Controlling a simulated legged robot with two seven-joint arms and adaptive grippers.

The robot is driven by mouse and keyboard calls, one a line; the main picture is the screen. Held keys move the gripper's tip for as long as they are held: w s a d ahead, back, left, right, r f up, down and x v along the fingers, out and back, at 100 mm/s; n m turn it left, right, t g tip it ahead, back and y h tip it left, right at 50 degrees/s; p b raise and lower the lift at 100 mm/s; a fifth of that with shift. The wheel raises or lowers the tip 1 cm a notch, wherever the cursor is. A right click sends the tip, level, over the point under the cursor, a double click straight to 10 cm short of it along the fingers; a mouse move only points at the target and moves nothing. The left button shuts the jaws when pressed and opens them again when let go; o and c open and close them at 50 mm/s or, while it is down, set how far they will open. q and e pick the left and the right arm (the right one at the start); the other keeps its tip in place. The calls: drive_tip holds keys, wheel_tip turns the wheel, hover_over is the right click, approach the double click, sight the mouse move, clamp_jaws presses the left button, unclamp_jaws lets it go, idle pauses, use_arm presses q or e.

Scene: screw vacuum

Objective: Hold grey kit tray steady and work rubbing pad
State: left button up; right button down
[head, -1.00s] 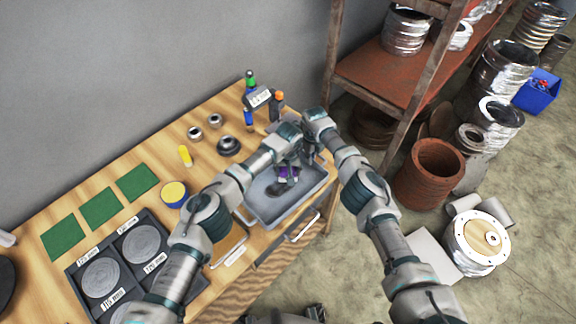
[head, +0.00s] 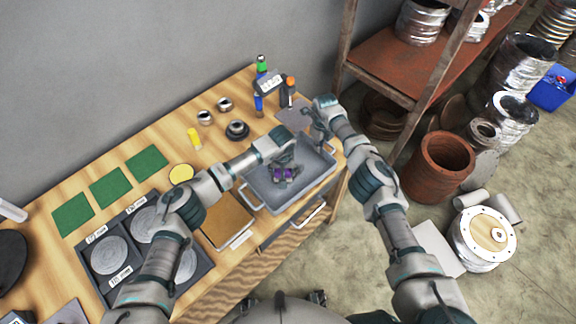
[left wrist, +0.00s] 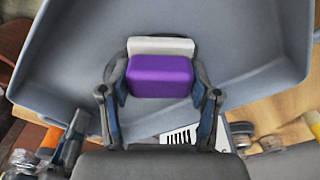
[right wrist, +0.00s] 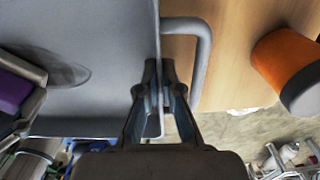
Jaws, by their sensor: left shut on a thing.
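The grey kit tray (head: 310,187) sits at the right end of the wooden bench. My left gripper (head: 282,168) is inside the tray, shut on the purple rubbing pad (left wrist: 160,76), which has a pale strip along one side. The pad is low over the tray floor; whether it touches is hard to tell. My right gripper (right wrist: 163,85) is shut on the tray's far wall, one finger on each side, beside a bent handle (right wrist: 205,50). A dark smear (right wrist: 55,72) shows on the tray floor near the pad.
Behind the tray stand an orange-capped bottle (head: 288,92), a green-topped bottle (head: 262,66) and a dark ring fitting (head: 237,129). Green pads (head: 110,186) and a dark tray of discs (head: 82,262) lie left. A rusty shelf (head: 400,60) rises at right.

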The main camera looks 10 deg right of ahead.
use_arm(q)
drive_tip(key=shift+w+d+f, duration=0.1)
drive_tip(key=shift+w+d, duration=0.5)
drive_tip(key=shift+d, duration=0.25)
drive_tip(key=shift+w+d+r, duration=0.1)
drive_tip(key=shift+w+d, duration=0.45)
drive_tip(key=shift+d, duration=0.3)
drive_tip(key=shift+w+d+f, duration=0.1)
drive_tip(key=shift+w+d, duration=0.5)
drive_tip(key=shift+d, duration=0.25)
wheel_tip(320, 180, up, 8)
